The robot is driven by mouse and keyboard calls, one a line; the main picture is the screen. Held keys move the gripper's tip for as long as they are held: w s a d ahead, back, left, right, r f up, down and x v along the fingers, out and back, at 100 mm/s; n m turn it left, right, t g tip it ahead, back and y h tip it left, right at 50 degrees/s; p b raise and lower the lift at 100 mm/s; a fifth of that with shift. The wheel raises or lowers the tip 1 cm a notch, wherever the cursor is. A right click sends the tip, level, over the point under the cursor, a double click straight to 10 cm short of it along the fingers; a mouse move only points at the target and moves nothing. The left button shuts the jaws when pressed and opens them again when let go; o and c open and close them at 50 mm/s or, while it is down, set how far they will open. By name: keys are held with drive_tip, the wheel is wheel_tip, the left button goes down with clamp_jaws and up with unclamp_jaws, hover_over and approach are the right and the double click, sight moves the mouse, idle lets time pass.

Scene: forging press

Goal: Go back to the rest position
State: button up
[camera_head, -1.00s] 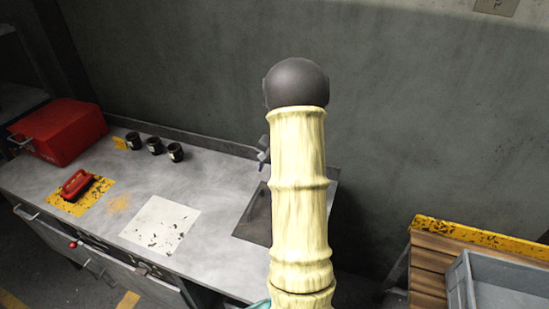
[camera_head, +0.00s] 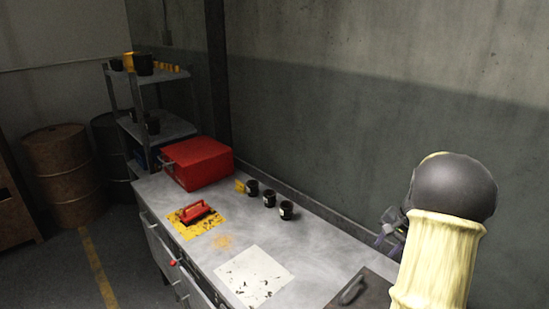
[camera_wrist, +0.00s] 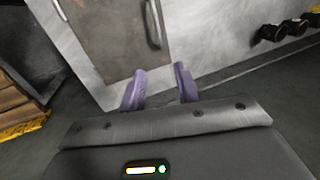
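My gripper (camera_wrist: 160,88) shows in the wrist view with two purple fingers apart and nothing between them. In the head view it is a small dark and purple shape (camera_head: 390,236) beside my arm, partly hidden by it, above the back right of the grey workbench (camera_head: 325,245). In the wrist view the fingers point toward the bench, with a dark plate with a metal handle (camera_wrist: 125,45) beyond them. The same dark plate (camera_head: 372,290) lies at the lower right of the bench in the head view, partly hidden by my arm.
Three black cups (camera_head: 269,198) stand along the bench's back. A red box (camera_head: 198,163) is at its far end, and a red-handled tool (camera_head: 196,212) lies on a yellow mat. A white sheet (camera_head: 255,277) lies flat. Shelves (camera_head: 165,128) and rusty barrels (camera_head: 62,170) stand beyond.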

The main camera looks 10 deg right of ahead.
drive_tip(key=s+a+n+g+h, duration=0.1)
drive_tip(key=a+n, duration=0.1)
drive_tip(key=a, duration=0.6)
drive_tip(key=s+a+n, duration=0.2)
drive_tip(key=a+n, duration=0.1)
drive_tip(key=a, duration=0.5)
drive_tip(key=s+a+n, duration=0.6)
drive_tip(key=s+a, duration=0.4)
drive_tip(key=a, duration=0.3)
drive_tip(key=shift+s+a+f+n+t+h, duration=0.2)
drive_tip(key=shift+s+f+n+t+h, duration=0.1)
drive_tip(key=shift+s+f+n+h, duration=0.1)
